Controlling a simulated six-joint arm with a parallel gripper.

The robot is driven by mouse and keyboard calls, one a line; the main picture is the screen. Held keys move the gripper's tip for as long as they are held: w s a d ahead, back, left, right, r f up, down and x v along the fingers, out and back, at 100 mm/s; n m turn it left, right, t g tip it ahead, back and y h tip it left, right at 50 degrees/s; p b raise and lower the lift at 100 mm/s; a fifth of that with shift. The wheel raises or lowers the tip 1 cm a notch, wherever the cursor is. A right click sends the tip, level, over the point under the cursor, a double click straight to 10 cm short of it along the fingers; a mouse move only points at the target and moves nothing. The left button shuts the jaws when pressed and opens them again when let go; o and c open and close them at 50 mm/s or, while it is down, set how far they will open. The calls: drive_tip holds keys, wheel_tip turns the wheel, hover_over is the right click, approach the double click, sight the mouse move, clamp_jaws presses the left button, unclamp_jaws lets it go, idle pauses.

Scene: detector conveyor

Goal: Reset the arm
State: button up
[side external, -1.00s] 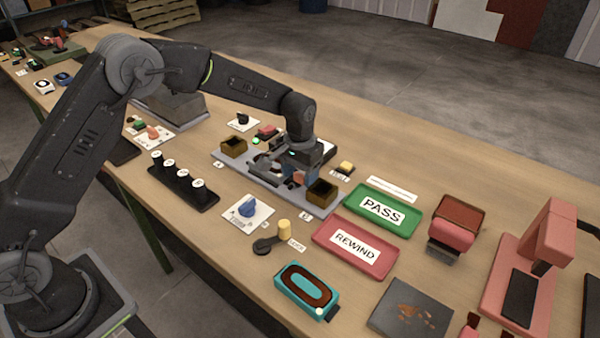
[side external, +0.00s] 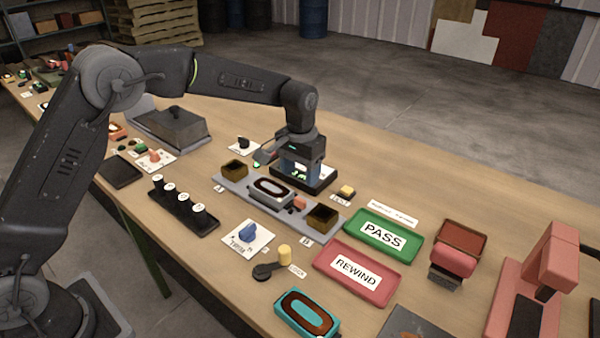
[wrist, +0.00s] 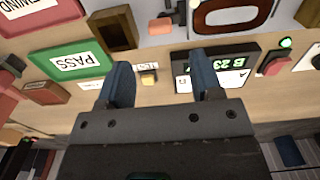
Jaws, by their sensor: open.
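My gripper (side external: 300,172) is open and empty, pointing down above the black display unit (side external: 318,185) behind the grey tray. In the wrist view its two blue fingers stand wide apart, with nothing between my gripper's tips (wrist: 162,80) but table and a small yellow button (wrist: 149,78). The display unit (wrist: 215,62) shows green characters under the right finger. The grey tray (side external: 232,187) holds a white block with a dark oval ring (side external: 270,189), a small orange piece (side external: 299,202) and brown open boxes at both ends (side external: 322,217).
A green PASS tray (side external: 383,236) and a red REWIND tray (side external: 356,272) lie to the right. In front are a black rack of white-topped knobs (side external: 184,205), a blue knob (side external: 248,232), a yellow-topped lever (side external: 284,253) and a teal block (side external: 306,313).

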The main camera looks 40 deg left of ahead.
drive_tip(key=s+a+r+t, duration=0.3)
drive_tip(key=s+a+r, duration=0.1)
drive_tip(key=s+r, duration=1.1)
drive_tip(key=s+a+f+t, duration=0.2)
drive_tip(key=s, duration=1.4)
drive_tip(key=shift+s+f+t, duration=0.2)
drive_tip(key=shift+s+t, duration=0.1)
drive_tip(key=shift+s, duration=0.05)
drive_tip(key=shift+c, duration=0.2)
